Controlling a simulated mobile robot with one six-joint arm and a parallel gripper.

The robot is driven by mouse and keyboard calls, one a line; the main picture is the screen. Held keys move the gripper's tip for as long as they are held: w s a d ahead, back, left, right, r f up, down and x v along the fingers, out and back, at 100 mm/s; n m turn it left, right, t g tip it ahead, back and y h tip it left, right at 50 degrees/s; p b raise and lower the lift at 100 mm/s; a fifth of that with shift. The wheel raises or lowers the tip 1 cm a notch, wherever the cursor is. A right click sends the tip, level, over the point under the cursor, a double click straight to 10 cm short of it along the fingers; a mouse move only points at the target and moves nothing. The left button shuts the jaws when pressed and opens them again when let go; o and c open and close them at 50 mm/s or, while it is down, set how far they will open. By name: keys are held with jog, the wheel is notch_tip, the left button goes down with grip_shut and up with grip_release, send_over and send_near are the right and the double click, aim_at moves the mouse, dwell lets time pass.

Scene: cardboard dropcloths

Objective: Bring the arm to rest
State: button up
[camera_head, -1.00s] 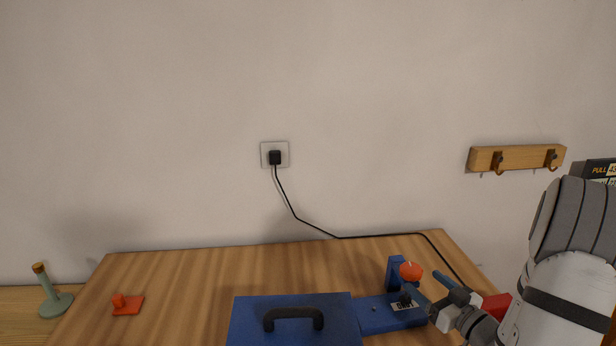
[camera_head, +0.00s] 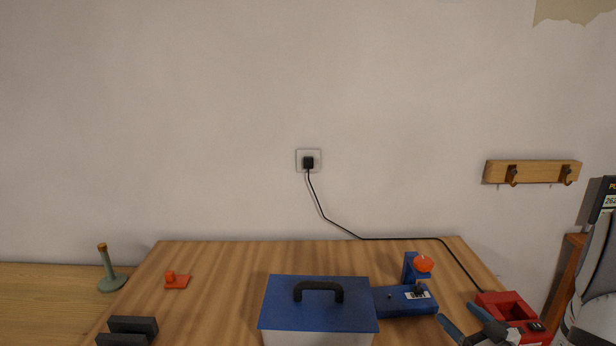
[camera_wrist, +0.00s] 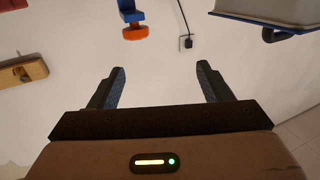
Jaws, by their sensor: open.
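My gripper (camera_head: 468,332) is low at the right of the head view, in front of the blue device and left of the red device. In the wrist view my gripper (camera_wrist: 160,85) has its two fingers wide apart with nothing between them. Part of my arm (camera_head: 598,290) shows at the right edge of the head view.
A blue-lidded box (camera_head: 318,318) stands on the wooden table (camera_head: 215,290). A blue device with an orange knob (camera_head: 423,264) is right of it, and a red device (camera_head: 508,309) is farther right. A black cord runs to the wall socket (camera_head: 308,160).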

jog(key=w+a+r+m+g+h+p, duration=0.1)
jog(key=a+r+m+g+h+p, duration=0.15)
jog(key=r+g+h, duration=0.45)
jog(key=s+a+r+g, duration=0.1)
jog(key=s+a+g, duration=0.2)
jog(key=s+a, duration=0.5)
jog(key=s+a+r+m+g, duration=0.1)
jog(key=s+a+g, duration=0.3)
jog(key=s+a, duration=0.4)
jog(key=s, duration=0.4)
jog(key=shift+s+a+y+p, duration=0.15)
jog(key=shift+s+y+p, duration=0.15)
jog(key=shift+s+y, duration=0.1)
jog(key=shift+m, duration=0.25)
